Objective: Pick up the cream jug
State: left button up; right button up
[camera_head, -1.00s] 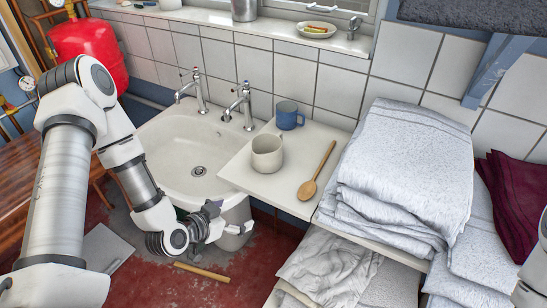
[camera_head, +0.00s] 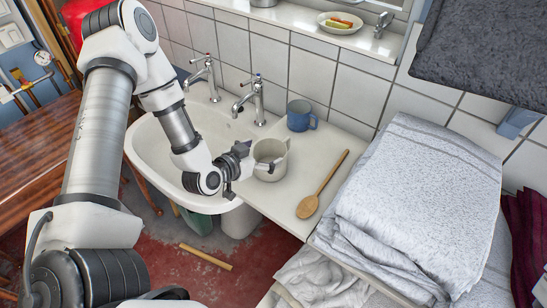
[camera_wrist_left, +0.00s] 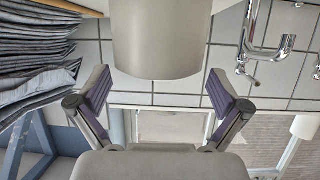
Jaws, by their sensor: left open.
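The cream jug (camera_head: 268,152) stands upright on the white ledge beside the sink, its handle toward the right. My left gripper (camera_head: 254,167) is open at the jug's near left side, one finger showing in front of the jug. In the left wrist view the jug (camera_wrist_left: 161,45) fills the top middle. The open fingers (camera_wrist_left: 159,88) are spread to about its width, with clear space between them and nothing held. I cannot tell whether a finger touches it. My right gripper is not in view.
A blue mug (camera_head: 300,116) stands behind the jug, and a wooden spoon (camera_head: 322,185) lies to its right. Folded white linen (camera_head: 415,195) is piled further right. The sink (camera_head: 155,150) with two taps (camera_head: 258,100) is left. A stick (camera_head: 206,257) lies on the floor.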

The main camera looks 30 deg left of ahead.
aim_at(280, 147)
pick_arm(q)
jog(key=x, duration=0.5)
jog(key=shift+s+d+f+p, duration=0.1)
jog(key=shift+d+f+p, duration=0.05)
jog(key=shift+f+p, duration=0.15)
jog(key=shift+s+r, duration=0.15)
jog(key=shift+s, duration=0.1)
jog(key=c, duration=0.3)
jog(key=shift+r, duration=0.1)
jog(key=c, duration=0.6)
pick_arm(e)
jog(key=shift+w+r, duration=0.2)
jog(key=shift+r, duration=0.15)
